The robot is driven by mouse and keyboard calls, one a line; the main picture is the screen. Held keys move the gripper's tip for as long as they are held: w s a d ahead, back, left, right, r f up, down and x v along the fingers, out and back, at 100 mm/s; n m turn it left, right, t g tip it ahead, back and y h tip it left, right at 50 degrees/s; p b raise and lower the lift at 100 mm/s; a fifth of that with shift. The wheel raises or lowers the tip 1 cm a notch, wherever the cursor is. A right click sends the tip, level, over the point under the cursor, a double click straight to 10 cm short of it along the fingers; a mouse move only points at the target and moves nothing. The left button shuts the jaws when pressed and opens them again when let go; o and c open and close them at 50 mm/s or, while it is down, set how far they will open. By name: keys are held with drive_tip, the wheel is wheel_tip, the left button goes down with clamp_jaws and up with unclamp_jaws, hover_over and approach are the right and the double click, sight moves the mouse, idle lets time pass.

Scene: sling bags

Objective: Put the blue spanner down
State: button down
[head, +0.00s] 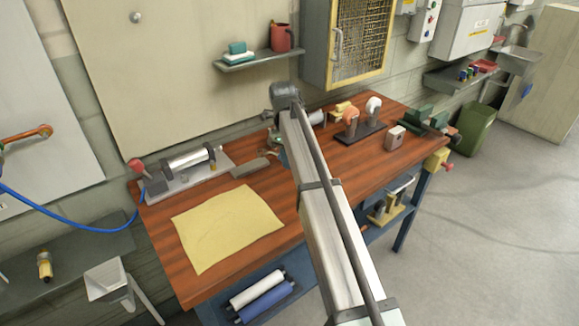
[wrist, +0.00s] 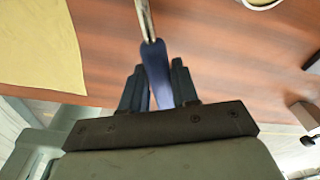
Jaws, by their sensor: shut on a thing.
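The blue spanner (wrist: 155,62) shows in the wrist view, its blue handle between the two dark fingers of my gripper (wrist: 157,84). My gripper is shut on the handle. The bare metal shaft points away toward the top edge of the wrist view, and its far end is out of frame. The brown wooden bench top (wrist: 230,60) lies beneath the spanner; I cannot tell how large the gap is. In the head view my arm covers most of the gripper, and I cannot make out the spanner there.
A yellow cloth (head: 228,228) lies on the bench's left front. Behind it stands a grey-based roller device (head: 190,160). A grinder (head: 362,122) and a grey block (head: 395,138) stand to the right of my arm. Bare wood shows right of the arm, in front of the grinder.

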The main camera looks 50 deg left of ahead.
drive_tip(key=shift+f, duration=1.75)
drive_tip(key=shift+f, duration=0.4)
drive_tip(key=c, duration=0.8)
unclamp_jaws()
drive_tip(key=shift+c, duration=0.2)
drive_tip(key=r, duration=0.8)
drive_tip(key=a+r, duration=0.1)
drive_tip(key=r, duration=0.3)
drive_tip(key=shift+s+a+r, duration=0.1)
drive_tip(key=shift+s+r, duration=0.15)
drive_tip(key=shift+r, duration=0.15)
